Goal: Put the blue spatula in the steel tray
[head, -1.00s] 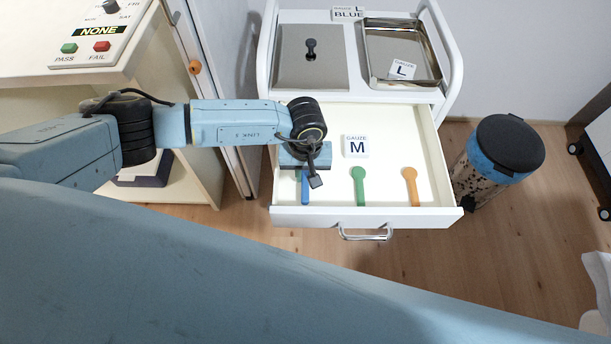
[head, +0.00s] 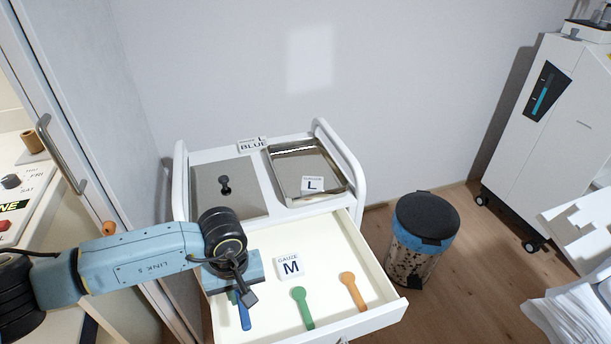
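The blue spatula (head: 244,316) lies in the open drawer at its left side. My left gripper (head: 247,297) is over the spatula's upper end and hides it. I cannot tell whether its fingers are open or shut, or whether they touch the spatula. The steel tray (head: 285,160) is on the cart top at the back right, with a card marked L (head: 312,184) in it. My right gripper is not in view.
A steel lid with a knob (head: 243,199) is left of the tray. A bin (head: 425,235) stands right of the cart.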

